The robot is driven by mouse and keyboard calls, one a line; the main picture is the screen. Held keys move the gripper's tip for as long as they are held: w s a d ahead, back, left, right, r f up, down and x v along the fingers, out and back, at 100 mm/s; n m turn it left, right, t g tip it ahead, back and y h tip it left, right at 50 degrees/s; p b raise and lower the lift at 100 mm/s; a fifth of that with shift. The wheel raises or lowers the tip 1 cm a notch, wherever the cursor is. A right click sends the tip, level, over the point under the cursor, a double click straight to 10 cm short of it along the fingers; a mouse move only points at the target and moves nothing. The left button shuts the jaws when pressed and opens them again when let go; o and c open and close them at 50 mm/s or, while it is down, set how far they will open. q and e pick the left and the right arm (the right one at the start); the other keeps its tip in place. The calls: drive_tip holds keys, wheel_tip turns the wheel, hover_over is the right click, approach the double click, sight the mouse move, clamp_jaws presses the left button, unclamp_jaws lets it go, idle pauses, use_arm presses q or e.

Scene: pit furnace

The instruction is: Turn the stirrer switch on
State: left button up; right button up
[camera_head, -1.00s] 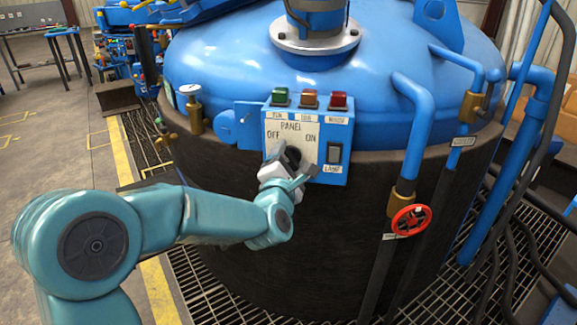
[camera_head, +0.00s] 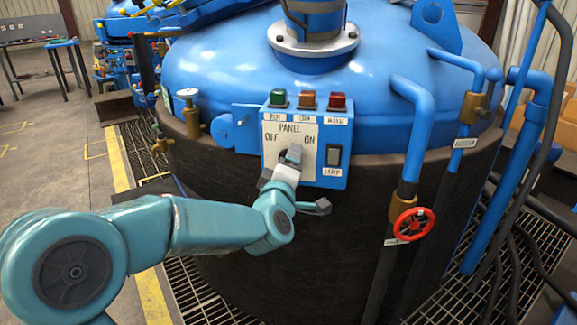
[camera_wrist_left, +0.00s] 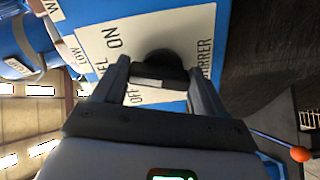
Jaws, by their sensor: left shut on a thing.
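The stirrer switch is a black rotary knob (camera_wrist_left: 160,68) on a white plate (camera_head: 311,137) marked OFF at left and ON at right, on a blue panel box. My left gripper (camera_head: 291,157) reaches it from below and covers most of it in the head view. In the left wrist view the gripper's two fingers (camera_wrist_left: 160,82) stand on either side of the knob, shut on it. The plate's lettering appears rotated there, with ON near the knob. The gripper hides which mark the knob points to. My right gripper is not in view.
Green (camera_head: 278,98), amber (camera_head: 307,99) and red (camera_head: 337,101) lamps top the box. A red valve wheel (camera_head: 412,224) and blue pipes stand further right on the furnace.

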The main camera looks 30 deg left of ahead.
use_arm(q)
drive_tip(key=m, duration=0.5)
drive_tip(key=shift+f, duration=0.15)
idle(0.6)
drive_tip(key=o, duration=1)
drive_tip(key=shift+o, duration=0.2)
drive_tip(key=v, duration=1.6)
drive_tip(key=shift+s, duration=0.25)
drive_tip(key=shift+a, duration=0.1)
